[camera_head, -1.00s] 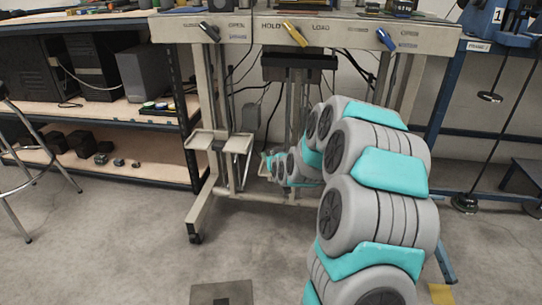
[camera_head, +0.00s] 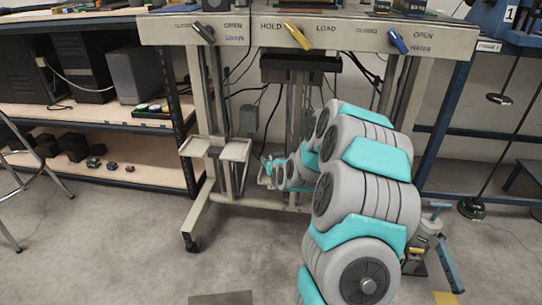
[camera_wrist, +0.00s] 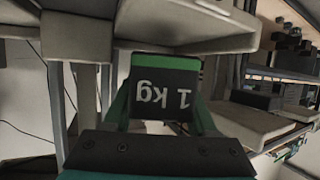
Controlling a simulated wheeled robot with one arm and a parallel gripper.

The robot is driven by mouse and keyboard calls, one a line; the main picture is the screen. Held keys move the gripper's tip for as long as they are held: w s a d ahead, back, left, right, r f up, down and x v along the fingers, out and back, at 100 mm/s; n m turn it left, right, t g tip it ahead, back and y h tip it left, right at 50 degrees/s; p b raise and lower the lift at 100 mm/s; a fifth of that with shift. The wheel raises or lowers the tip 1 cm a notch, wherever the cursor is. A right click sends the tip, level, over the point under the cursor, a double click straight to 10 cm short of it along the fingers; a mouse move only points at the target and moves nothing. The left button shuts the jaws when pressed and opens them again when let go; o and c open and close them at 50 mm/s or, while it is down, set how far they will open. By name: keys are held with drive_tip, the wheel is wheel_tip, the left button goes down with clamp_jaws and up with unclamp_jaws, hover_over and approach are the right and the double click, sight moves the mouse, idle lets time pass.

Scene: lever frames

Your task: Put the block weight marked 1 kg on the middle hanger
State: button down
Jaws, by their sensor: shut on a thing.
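The block weight marked 1 kg (camera_wrist: 165,98) is dark with a green edge. In the wrist view its white lettering appears upside down. My gripper (camera_wrist: 163,88) is shut on it, with a finger at either side. In the head view my gripper (camera_head: 267,168) is small, near the white bench's inner legs; the block cannot be made out there. At the right of the head view, a thin rod carries a dark round plate (camera_head: 499,98), and another round weight (camera_head: 472,208) hangs lower. I cannot tell which hanger is the middle one.
A white bench (camera_head: 350,33) with coloured levers stands ahead. Small pale trays (camera_head: 236,151) sit on its left legs, close to my gripper. Pale ledges (camera_wrist: 180,25) lie just beyond the block. Shelves (camera_head: 100,170) with dark weights stand left. A cylinder device (camera_head: 424,240) stands right of my arm.

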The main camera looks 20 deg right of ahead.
drive_tip(key=shift+f+b, duration=0.4)
drive_tip(key=shift+f, duration=0.1)
drive_tip(key=shift+c, duration=1)
unclamp_jaws()
drive_tip(key=shift+r, duration=0.2)
drive_tip(key=b+v, duration=0.3)
drive_tip(key=v, duration=0.9)
drive_tip(key=shift+r, duration=0.35)
drive_tip(key=shift+a, duration=0.1)
